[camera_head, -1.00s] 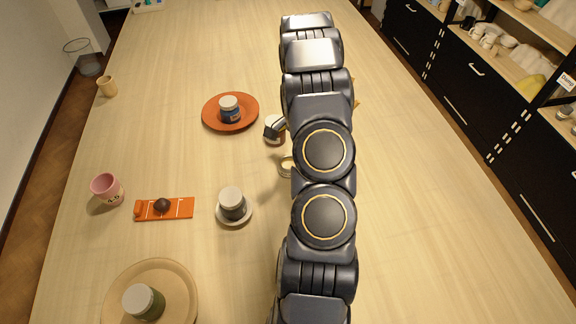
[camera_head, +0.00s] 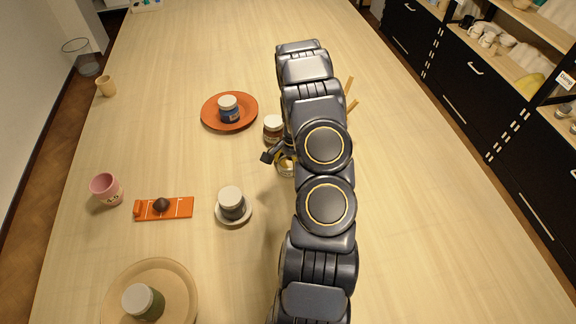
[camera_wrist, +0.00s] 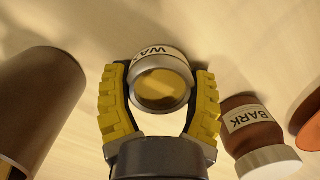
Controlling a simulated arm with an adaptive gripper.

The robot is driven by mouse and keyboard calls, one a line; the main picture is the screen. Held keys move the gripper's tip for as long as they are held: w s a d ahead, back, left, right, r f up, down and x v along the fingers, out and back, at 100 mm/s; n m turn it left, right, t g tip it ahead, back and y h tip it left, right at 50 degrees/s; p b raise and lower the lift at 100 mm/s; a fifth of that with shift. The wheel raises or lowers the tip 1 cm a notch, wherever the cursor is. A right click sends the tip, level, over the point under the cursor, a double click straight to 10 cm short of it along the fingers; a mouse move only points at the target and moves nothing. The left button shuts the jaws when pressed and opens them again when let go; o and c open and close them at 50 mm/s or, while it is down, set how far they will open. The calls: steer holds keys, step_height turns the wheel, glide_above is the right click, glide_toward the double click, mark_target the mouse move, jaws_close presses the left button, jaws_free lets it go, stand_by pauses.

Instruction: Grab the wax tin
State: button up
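The wax tin (camera_wrist: 161,88) is a low round tin with a pale "WAX" label and a metal rim around an amber top. In the wrist view it sits between the two yellow ribbed fingers of my gripper (camera_wrist: 160,88). The fingers stand apart on either side of it, and I see no firm squeeze on it. In the head view the wax tin (camera_head: 285,166) stands on the table, partly hidden by my arm. One dark fingertip shows just left of it; the other is hidden.
A brown jar labelled "BARK" (camera_wrist: 252,125) stands close right of my gripper in the wrist view. A dark brown cylinder (camera_wrist: 40,100) is close on the left. An orange plate (camera_head: 211,118) holds a blue jar (camera_head: 229,109). A grey jar (camera_head: 231,203) stands on a saucer (camera_head: 246,218).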

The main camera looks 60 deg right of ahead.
steer(key=shift+c, duration=0.6)
steer(key=shift+r, duration=0.15)
